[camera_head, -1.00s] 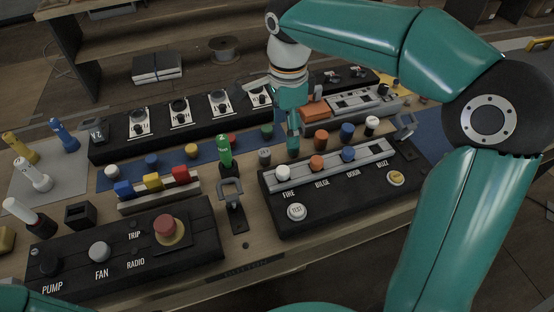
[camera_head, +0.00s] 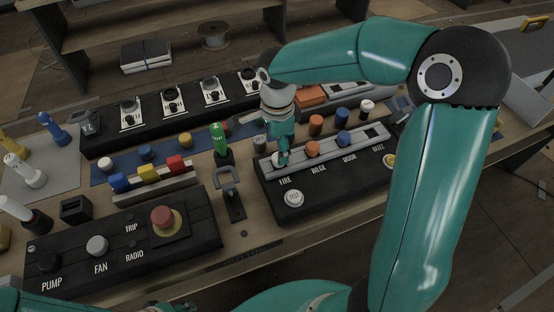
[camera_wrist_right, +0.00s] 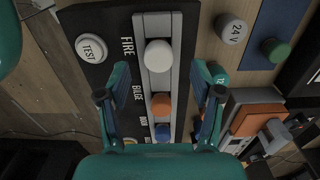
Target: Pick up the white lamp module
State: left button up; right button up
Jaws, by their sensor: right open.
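A white-capped lamp module (camera_head: 276,160) stands in the grey rail above the FIRE label, partly hidden behind my right gripper in the head view. It shows clearly as a round white cap in the right wrist view (camera_wrist_right: 158,55). My right gripper (camera_head: 283,157) is open and points down at this module. In the right wrist view its two fingers (camera_wrist_right: 161,70) lie either side of the rail with the cap between them in the picture; no contact is visible. A second white cap (camera_head: 367,105) stands farther back on the right.
Orange (camera_head: 312,148) and blue (camera_head: 343,138) caps share the rail, close beside the white one. The grey 24V cap (camera_wrist_right: 232,29) and a green cap (camera_wrist_right: 275,50) stand behind.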

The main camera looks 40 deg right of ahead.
notch_tip(320, 180, down, 4)
jog(key=shift+s+d+r+p, duration=0.15)
jog(key=shift+r+p, duration=0.05)
jog(key=shift+p, duration=0.25)
jog(key=shift+f, duration=0.6)
jog(key=c, duration=1)
jog(key=shift+r, duration=0.1)
jog(key=shift+c, duration=0.2)
notch_tip(320, 180, up, 24)
jog(key=p, duration=0.3)
jog(key=shift+p, duration=0.3)
